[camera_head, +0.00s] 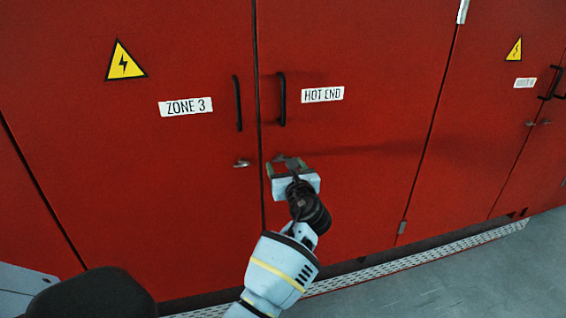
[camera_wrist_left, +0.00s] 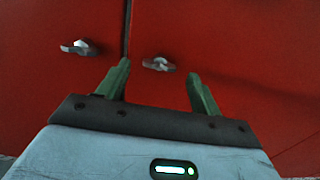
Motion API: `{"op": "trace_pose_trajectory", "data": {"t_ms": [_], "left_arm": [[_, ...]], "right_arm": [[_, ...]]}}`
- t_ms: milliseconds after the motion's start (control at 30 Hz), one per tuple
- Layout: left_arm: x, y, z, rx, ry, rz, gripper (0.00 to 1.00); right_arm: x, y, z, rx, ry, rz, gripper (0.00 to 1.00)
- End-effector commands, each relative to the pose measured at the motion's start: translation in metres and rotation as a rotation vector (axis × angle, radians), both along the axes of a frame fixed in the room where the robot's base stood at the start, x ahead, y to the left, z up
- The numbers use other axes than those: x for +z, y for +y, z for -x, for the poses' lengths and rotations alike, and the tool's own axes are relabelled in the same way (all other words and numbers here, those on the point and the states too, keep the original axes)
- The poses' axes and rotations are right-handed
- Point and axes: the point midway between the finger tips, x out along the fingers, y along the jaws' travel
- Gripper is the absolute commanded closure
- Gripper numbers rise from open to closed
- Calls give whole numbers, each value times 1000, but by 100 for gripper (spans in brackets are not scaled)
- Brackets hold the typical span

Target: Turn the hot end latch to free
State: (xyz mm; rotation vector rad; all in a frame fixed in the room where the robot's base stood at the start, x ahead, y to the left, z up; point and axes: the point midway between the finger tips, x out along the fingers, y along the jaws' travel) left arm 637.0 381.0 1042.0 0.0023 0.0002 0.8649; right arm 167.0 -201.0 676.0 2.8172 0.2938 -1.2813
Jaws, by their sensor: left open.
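The hot end latch (camera_head: 279,157) is a small metal handle on the red HOT END door, below its black pull. In the left wrist view the same latch (camera_wrist_left: 158,64) lies roughly level, between and just beyond the two green fingertips. My left gripper (camera_head: 286,166) is open and empty, right in front of the latch; it also shows in the left wrist view (camera_wrist_left: 158,74). I see no finger touching the latch. In the head view the gripper partly hides the latch. My right gripper is not in view.
The ZONE 3 door (camera_head: 130,190) on the left has its own latch (camera_head: 242,163), close to my gripper. Black vertical pulls stand out above, on the HOT END door (camera_head: 282,98) and the ZONE 3 door (camera_head: 238,103). Grey floor (camera_head: 450,285) lies open at the lower right.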

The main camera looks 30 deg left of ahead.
Motion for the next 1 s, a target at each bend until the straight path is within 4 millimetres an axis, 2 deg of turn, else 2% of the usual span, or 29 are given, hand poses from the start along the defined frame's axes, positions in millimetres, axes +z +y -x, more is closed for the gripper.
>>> {"op": "trace_pose_trajectory", "data": {"t_ms": [200,600,933,1000], "left_arm": [[-1,19,-17,-1,1,1,35],[0,24,-21,-1,-1,2,36],[-1,24,-21,-1,-1,2,79],[-1,24,-20,-1,-1,2,79]], "right_arm": [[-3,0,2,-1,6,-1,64],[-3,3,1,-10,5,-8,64],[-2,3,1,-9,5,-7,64],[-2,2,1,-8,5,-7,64]]}}
